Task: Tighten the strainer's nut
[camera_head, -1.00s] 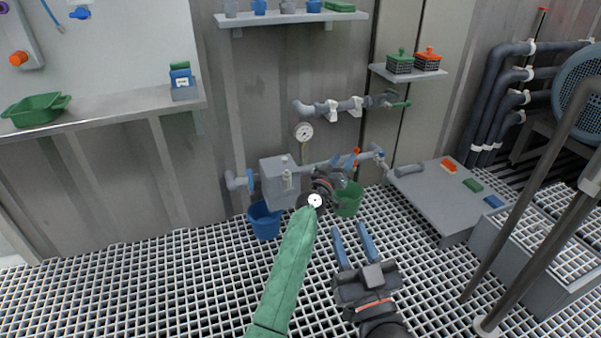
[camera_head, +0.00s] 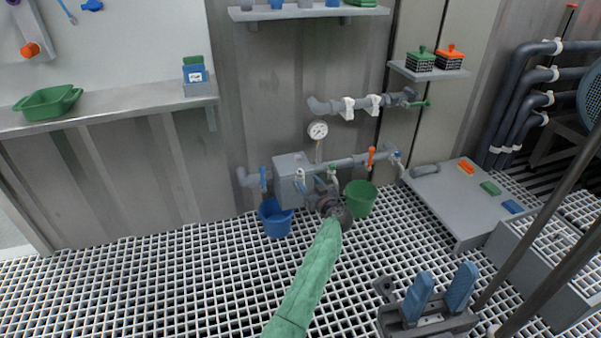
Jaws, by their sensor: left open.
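The low pipe run (camera_head: 350,161) crosses the wall, with a grey box (camera_head: 290,165) on its left part. I cannot single out the strainer or its nut; my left gripper covers part of the pipework there. My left gripper (camera_head: 319,186), at the end of the green-sleeved arm, is open just in front of and below the pipe, right of the grey box. Whether its fingers touch or surround anything is too small to tell. My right gripper (camera_head: 441,290) is open and empty, with blue fingers pointing up, low in the picture above the grating, well away from the pipe.
A blue bucket (camera_head: 276,219) and a green bucket (camera_head: 360,199) stand under the pipe. An orange valve handle (camera_head: 371,156) and a gauge (camera_head: 317,130) rise near it. A grey platform (camera_head: 457,208) is at the right. The grating (camera_head: 150,275) is clear at left.

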